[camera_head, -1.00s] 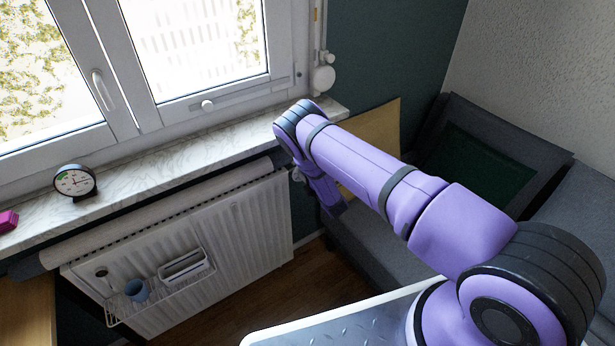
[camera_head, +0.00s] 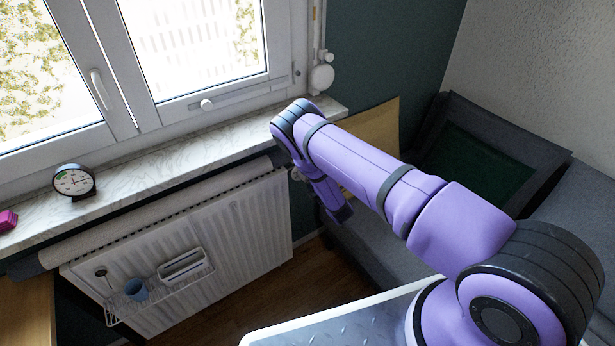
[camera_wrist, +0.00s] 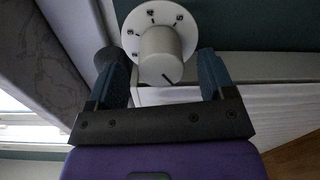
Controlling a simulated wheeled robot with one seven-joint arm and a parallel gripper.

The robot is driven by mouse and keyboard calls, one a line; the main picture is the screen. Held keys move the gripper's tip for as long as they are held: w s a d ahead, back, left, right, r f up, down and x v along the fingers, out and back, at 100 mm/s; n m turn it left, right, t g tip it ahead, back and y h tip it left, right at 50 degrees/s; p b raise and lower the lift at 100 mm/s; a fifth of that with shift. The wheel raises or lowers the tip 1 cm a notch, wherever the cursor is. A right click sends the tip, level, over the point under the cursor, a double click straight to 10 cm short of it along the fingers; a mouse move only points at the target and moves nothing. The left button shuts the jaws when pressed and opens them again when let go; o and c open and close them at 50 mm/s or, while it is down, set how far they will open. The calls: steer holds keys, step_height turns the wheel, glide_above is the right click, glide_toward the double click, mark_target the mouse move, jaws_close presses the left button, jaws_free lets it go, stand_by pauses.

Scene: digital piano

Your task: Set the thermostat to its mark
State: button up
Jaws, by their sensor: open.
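The thermostat is a white round knob (camera_wrist: 160,58) in front of a white dial plate (camera_wrist: 151,14) with several small dark marks along its upper and left edge. A short black line on the knob's face points down and to the right. I cannot tell which mark is the target. My gripper (camera_wrist: 162,68) is open, with one dark blue finger on each side of the knob; contact cannot be made out. In the head view a small pale part of the thermostat (camera_head: 296,174) shows beside my arm; the fingers are not clearly visible there.
The white radiator (camera_head: 235,235) stands under the marble windowsill (camera_head: 215,140), with a wire basket (camera_head: 178,290) holding a blue cup (camera_head: 136,290). A round clock-like gauge (camera_head: 74,181) stands on the sill. A grey sofa (camera_head: 365,255) lies to the right.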

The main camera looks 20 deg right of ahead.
steer(key=v, duration=0.7)
steer(key=shift+s, duration=0.15)
steer(key=shift+d, duration=0.1)
